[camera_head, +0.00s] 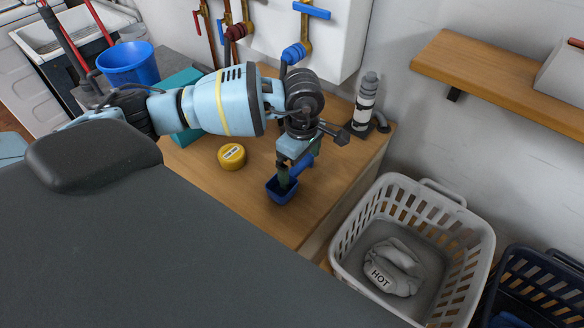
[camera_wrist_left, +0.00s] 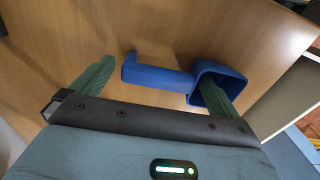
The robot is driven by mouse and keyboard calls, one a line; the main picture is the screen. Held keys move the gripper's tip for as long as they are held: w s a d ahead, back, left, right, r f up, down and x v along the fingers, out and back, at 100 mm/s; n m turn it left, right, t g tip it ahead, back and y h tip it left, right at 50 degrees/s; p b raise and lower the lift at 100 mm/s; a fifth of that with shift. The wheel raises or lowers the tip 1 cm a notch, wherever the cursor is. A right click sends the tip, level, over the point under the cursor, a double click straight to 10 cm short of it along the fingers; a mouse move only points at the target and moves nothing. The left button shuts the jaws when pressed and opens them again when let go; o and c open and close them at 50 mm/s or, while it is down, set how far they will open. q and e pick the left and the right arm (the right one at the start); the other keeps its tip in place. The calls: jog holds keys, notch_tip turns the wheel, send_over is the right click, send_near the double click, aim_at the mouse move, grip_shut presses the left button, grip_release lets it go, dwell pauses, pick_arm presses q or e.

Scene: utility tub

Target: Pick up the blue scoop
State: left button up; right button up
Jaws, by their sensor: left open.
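The blue scoop (camera_head: 279,193) sits on the wooden worktop near its front edge, its box-shaped bowl toward the front. My left gripper (camera_head: 286,176) is directly above it, pointing down, with green fingers. In the left wrist view, the scoop (camera_wrist_left: 160,77) has its handle running between the spread fingers of my left gripper (camera_wrist_left: 156,70). The right-hand finger overlaps the bowl opening and seems to reach into it; the left-hand finger is just beyond the handle's end. The gripper is open; whether it touches the scoop cannot be told. My right gripper is not in view.
A yellow tin (camera_head: 231,156) stands left of the scoop, with a teal box (camera_head: 186,137) behind it. A dark-and-white cylinder (camera_head: 364,103) stands at the worktop's back right. A white laundry basket (camera_head: 464,222) is beyond the right edge. Valves and pipes (camera_head: 305,40) hang behind.

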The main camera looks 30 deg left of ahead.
pick_arm(q)
jog(key=shift+f, duration=0.45)
jog(key=c, duration=0.9)
jog(key=shift+c, duration=0.2)
